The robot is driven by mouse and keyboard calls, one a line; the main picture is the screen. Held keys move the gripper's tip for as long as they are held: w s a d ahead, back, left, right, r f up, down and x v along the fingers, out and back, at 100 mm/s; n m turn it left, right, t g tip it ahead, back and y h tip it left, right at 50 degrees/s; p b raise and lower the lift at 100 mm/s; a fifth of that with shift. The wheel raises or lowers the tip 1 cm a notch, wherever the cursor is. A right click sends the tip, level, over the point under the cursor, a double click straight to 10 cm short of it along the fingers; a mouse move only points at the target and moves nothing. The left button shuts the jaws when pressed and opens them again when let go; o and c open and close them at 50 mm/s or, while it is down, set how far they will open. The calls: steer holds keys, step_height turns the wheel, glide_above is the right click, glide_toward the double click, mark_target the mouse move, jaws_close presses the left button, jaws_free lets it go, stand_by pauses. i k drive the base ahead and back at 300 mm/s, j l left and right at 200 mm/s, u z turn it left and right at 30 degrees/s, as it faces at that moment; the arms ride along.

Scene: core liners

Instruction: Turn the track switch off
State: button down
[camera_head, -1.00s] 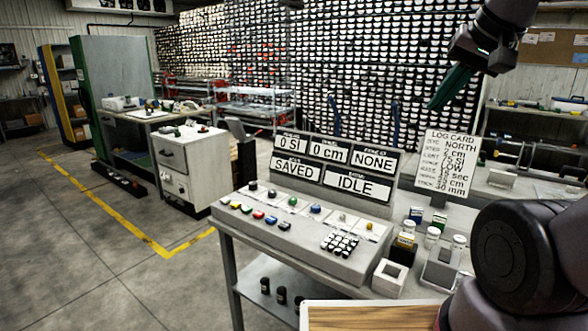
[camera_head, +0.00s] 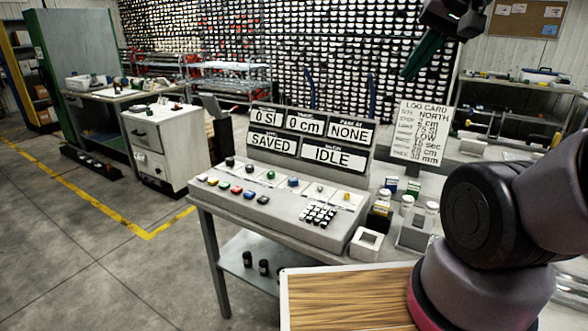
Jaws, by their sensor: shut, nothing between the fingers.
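A grey control console (camera_head: 290,225) stands on a table in the middle of the view. Its sloping top has a back row of small knobs and switches (camera_head: 270,175), a front row of coloured buttons (camera_head: 236,190) and a keypad (camera_head: 319,214). Which control is the track switch I cannot tell; the labels are too small to read. The display panel (camera_head: 312,140) behind reads 0 SI, 0 cm, NONE, SAVED and IDLE. My gripper (camera_head: 422,55), with dark green fingers, is at the upper right, high above and apart from the console. It is shut and empty.
A log card (camera_head: 421,133) stands right of the displays. Small jars (camera_head: 406,204) and a white open box (camera_head: 367,243) sit right of the console. A wood-topped surface (camera_head: 345,297) is at the bottom front. Open floor (camera_head: 80,265) lies to the left.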

mark_target(230, 160)
steer(key=i+j+u, duration=0.75)
steer(key=j, duration=0.2)
